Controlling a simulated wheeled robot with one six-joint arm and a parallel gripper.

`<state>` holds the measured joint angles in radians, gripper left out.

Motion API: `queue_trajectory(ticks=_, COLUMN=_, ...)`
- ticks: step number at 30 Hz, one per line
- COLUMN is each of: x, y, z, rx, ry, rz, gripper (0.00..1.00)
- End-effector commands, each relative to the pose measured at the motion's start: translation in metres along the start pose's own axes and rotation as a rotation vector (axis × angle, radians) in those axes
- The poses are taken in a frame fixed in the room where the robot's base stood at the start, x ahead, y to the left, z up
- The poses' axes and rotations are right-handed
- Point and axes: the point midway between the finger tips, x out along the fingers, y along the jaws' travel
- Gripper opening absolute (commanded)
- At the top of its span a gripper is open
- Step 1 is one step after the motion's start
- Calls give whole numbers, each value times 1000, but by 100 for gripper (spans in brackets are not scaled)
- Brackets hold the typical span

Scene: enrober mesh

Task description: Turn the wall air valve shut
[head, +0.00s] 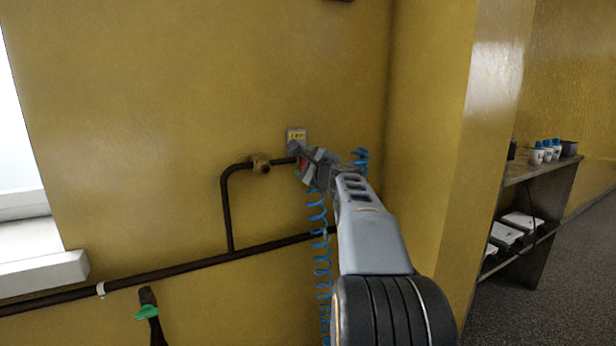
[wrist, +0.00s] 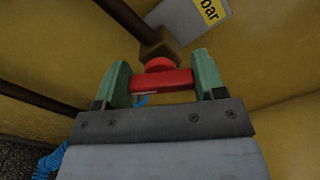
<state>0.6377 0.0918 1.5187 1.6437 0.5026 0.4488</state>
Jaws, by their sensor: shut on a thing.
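The wall air valve has a red handle (wrist: 162,82) and a brass-brown body (wrist: 158,46) at the end of a dark pipe. My gripper (wrist: 162,70) has its two green fingers shut on the red handle, one at each end of it. In the head view my gripper (head: 306,163) is at the wall, at the right end of the short horizontal pipe. Only a sliver of the red handle (head: 303,162) shows there; my gripper hides most of the valve. I cannot tell how far the handle is turned.
A yellow "bar" label (wrist: 208,11) is on the wall just above the valve. A blue coiled hose (head: 321,255) hangs below my gripper. A green-handled fitting (head: 147,312) is lower left. A shelf (head: 540,170) stands right.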

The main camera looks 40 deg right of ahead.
Motion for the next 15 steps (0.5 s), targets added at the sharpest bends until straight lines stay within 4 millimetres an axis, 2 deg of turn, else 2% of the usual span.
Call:
queue_trajectory(ticks=1, x=0, y=5, z=-3, rx=-47, ry=1, rz=-2, gripper=40)
queue_trajectory(ticks=15, x=0, y=4, z=-2, rx=-406, ry=0, rz=0, gripper=40)
